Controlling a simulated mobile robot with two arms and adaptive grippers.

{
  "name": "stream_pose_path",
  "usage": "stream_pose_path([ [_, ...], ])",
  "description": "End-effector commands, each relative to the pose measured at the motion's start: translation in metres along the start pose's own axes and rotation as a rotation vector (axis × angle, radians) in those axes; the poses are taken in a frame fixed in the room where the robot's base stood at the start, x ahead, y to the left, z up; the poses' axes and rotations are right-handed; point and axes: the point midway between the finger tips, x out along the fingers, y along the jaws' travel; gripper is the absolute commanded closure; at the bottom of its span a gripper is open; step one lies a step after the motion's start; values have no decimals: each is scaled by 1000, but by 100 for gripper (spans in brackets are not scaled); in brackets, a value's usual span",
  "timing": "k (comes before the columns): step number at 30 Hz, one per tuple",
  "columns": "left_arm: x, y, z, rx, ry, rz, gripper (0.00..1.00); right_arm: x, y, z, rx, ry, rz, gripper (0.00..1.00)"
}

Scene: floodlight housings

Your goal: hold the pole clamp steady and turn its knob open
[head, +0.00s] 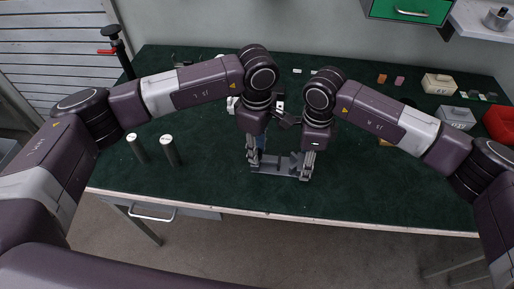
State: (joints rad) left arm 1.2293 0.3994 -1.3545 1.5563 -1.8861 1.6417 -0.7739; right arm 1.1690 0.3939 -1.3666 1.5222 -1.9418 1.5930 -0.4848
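A grey metal piece (281,164) sits near the front edge of the green table, between my two grippers. It looks like a bracket or clamp, but I cannot make out which part is the pole clamp or its knob. My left gripper (254,158) points down at the left end of this piece. My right gripper (304,170) points down at its right end. Both seem to touch or nearly touch it. The fingers are small and overlap the grey metal, so their grip is not clear. My wrists hide what lies behind.
Two upright grey cylinders (169,151) stand on the left of the green table (210,180). Pale boxes (439,84) and a red bin (500,124) are at the right. A black post with a red lever (113,46) stands at the back left. The front left is clear.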

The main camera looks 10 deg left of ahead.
Motion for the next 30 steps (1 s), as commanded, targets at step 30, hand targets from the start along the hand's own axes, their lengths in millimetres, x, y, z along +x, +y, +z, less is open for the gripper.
stream_pose_path([
  [30, -1, 1, 0, -444, -1, 1, 100, 0, 0, 0, 1, 0, -1, 81],
])
